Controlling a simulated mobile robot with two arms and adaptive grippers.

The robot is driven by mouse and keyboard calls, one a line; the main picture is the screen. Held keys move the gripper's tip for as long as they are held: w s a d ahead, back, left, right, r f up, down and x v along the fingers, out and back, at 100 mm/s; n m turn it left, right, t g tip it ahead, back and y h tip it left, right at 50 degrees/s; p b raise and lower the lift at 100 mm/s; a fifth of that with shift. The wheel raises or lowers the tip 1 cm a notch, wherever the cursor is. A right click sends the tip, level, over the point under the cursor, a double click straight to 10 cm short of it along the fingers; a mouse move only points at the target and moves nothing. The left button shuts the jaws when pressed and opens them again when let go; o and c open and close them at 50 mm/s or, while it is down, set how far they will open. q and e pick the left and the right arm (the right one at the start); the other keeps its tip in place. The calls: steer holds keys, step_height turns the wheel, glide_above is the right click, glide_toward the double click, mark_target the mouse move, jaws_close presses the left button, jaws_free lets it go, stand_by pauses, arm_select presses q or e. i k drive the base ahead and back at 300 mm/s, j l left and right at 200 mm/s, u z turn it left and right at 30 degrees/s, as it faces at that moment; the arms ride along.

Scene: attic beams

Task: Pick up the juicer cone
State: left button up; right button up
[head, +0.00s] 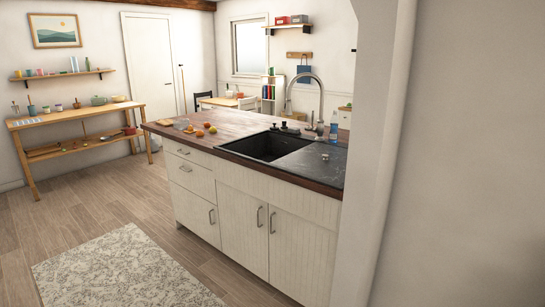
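I cannot make out a juicer cone for certain from this distance. Several small orange and yellow fruit-like items (212,130) lie on the wooden countertop (240,122) of the island, left of the sink. A small pale greyish item (181,124) lies beside them, too small to identify. Neither of my grippers is in view.
The white island (243,225) has a black sink (268,146), a tall faucet (320,95) and a blue bottle (334,128). A wall edge (375,150) blocks the right side. A wooden side table (75,116) stands at left. The floor around the rug (120,270) is clear.

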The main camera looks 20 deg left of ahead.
mark_target(190, 129)
steer(key=i+j+u, duration=0.3)
steer(key=j+u, duration=0.15)
steer(key=i+j+u, duration=0.65)
steer(key=u, duration=0.25)
steer(key=i+j+u, duration=0.15)
steer(key=i+u, duration=0.15)
steer(key=i, duration=0.4)
steer(key=i+u, duration=0.35)
steer(key=i, duration=0.4)
steer(key=i+z, duration=0.15)
steer(key=i, duration=0.35)
steer(key=i+j+z, duration=0.15)
steer(key=i, duration=0.35)
steer(key=i+z, duration=0.1)
steer(key=i, duration=0.4)
steer(key=i+j+z, duration=0.15)
steer(key=i, duration=0.35)
steer(key=j, duration=0.1)
